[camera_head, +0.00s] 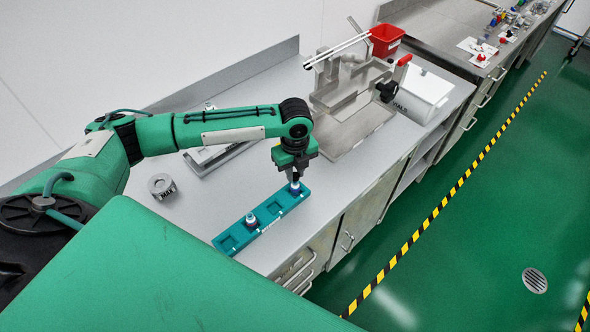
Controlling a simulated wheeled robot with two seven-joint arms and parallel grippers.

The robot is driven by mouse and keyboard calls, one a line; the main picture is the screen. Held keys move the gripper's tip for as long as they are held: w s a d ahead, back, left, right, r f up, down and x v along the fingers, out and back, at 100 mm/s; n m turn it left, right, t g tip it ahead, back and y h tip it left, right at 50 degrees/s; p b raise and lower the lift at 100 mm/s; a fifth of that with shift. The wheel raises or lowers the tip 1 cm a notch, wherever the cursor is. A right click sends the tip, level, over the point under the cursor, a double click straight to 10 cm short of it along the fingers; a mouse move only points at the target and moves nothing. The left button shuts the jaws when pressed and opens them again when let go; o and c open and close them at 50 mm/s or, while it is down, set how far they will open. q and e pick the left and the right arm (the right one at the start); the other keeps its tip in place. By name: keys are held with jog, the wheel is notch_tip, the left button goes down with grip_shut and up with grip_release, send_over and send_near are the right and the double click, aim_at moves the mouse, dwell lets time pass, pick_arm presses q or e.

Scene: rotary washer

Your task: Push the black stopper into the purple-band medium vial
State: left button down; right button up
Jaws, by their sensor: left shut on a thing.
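A teal rack (279,211) with several square recesses lies along the front of the counter. A small vial with a blue-purple band (295,188) stands in its far part. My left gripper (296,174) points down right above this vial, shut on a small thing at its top. The fingers hide the vial's mouth, and I cannot make out the black stopper or how deep it sits. A second small vial (251,220), white-topped with a bluish band, stands in the rack's nearer part. My right gripper is out of view.
A grey metal cup (161,186) stands left of the rack. A metal fixture (350,105), a white container (424,95) and a red bin (386,40) are farther back. Bare counter lies between the cup and rack; the counter's front edge is close beside the rack.

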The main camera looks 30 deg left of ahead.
pick_arm(q)
jog(key=shift+f, duration=0.65)
dwell(0.8)
jog(key=c, duration=1.2)
grip_release()
jog(key=shift+r, duration=0.1)
